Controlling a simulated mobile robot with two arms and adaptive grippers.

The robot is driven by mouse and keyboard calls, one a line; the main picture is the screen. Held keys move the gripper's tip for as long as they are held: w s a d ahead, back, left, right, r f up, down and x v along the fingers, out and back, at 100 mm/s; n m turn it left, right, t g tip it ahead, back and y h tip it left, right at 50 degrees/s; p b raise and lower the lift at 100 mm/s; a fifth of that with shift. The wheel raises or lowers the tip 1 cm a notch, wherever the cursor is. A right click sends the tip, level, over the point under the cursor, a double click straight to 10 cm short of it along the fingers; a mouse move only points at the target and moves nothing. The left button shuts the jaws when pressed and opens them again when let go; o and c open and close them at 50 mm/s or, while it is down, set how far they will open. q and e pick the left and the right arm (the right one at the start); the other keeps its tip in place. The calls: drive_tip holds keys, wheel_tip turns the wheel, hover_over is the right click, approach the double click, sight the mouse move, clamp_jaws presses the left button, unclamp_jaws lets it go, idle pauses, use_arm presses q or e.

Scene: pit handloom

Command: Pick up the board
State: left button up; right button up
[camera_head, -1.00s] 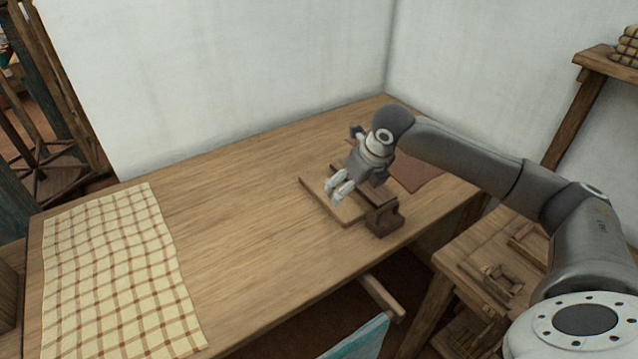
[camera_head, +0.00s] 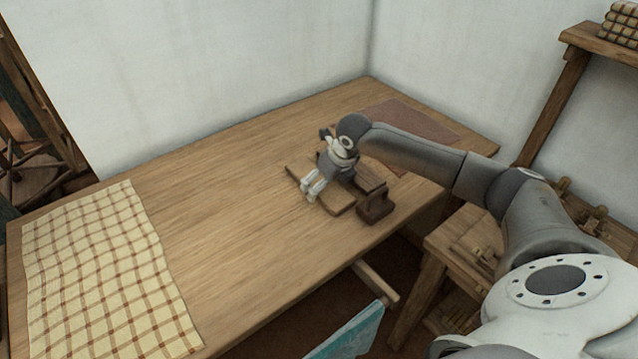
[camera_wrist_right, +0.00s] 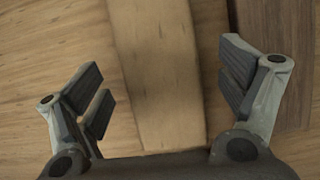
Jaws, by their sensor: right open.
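The board is a flat light-brown wooden piece (camera_head: 336,204) lying on the table (camera_head: 230,220), partly hidden under my right gripper in the head view. In the right wrist view the board (camera_wrist_right: 157,70) runs up the middle as a pale strip between the two fingers. My right gripper (camera_head: 312,190) is open and points down at the board; in the wrist view its fingers (camera_wrist_right: 165,88) stand apart on either side of it, with nothing gripped. Whether the fingertips touch the table cannot be told. My left gripper is not in view.
A dark wooden block-like tool (camera_head: 375,207) sits right beside the board. A reddish-brown mat (camera_head: 412,119) lies at the table's back right. A checked cloth (camera_head: 100,270) covers the left end. The table's middle is clear. A smaller bench (camera_head: 450,240) stands at right.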

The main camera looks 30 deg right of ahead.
drive_tip(key=shift+w+f, duration=0.2)
drive_tip(key=shift+f, duration=0.2)
drive_tip(key=shift+c, duration=0.3)
drive_tip(key=c, duration=0.5)
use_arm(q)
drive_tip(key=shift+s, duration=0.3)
use_arm(e)
drive_tip(key=c, duration=0.7)
drive_tip(key=shift+o, duration=0.2)
drive_tip(key=shift+r, duration=0.1)
